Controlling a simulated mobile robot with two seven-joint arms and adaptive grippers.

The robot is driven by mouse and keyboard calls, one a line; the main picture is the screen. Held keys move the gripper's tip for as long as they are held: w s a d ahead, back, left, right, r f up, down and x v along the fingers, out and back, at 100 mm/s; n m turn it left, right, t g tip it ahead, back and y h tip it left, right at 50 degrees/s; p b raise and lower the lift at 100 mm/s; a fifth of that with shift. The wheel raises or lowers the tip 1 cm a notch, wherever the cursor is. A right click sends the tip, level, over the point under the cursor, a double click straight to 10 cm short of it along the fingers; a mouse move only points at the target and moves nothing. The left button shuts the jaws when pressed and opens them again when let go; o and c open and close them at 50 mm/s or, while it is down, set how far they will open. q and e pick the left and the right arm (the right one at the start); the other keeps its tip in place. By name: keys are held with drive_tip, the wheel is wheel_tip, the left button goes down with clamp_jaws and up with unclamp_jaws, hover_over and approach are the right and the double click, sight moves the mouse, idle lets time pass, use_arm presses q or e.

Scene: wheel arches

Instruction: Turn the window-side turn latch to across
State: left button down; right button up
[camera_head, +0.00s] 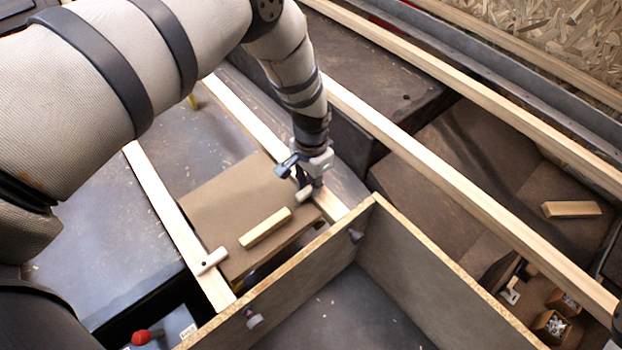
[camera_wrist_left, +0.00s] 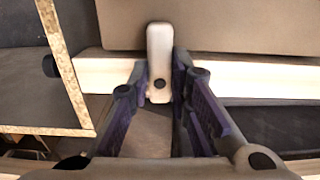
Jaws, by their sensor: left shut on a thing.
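A pale turn latch (camera_head: 304,195) sits on the right-hand wooden rail, beside the brown panel (camera_head: 215,205). My left gripper (camera_head: 301,183) is at this latch. In the left wrist view, the latch (camera_wrist_left: 159,48) stands crosswise to the rail (camera_wrist_left: 235,78), its far end over the panel's edge. The left gripper's fingers (camera_wrist_left: 160,80) are on either side of its near end, shut on it. A second pale latch (camera_head: 212,260) lies crosswise on the left-hand rail (camera_head: 170,210), apart from the gripper. My right gripper is not in view.
A wooden handle strip (camera_head: 265,228) lies on the panel. An open box with chipboard edges (camera_head: 290,275) stands close in front of it. A long rail (camera_head: 440,170) runs at the right. A red knob (camera_head: 141,337) and small bins (camera_head: 550,327) are lower down.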

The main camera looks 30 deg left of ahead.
use_arm(q)
drive_tip(key=c, duration=1.5)
unclamp_jaws()
drive_tip(key=shift+r, duration=0.1)
wheel_tip(320, 180, up, 12)
drive_tip(key=shift+f, duration=0.1)
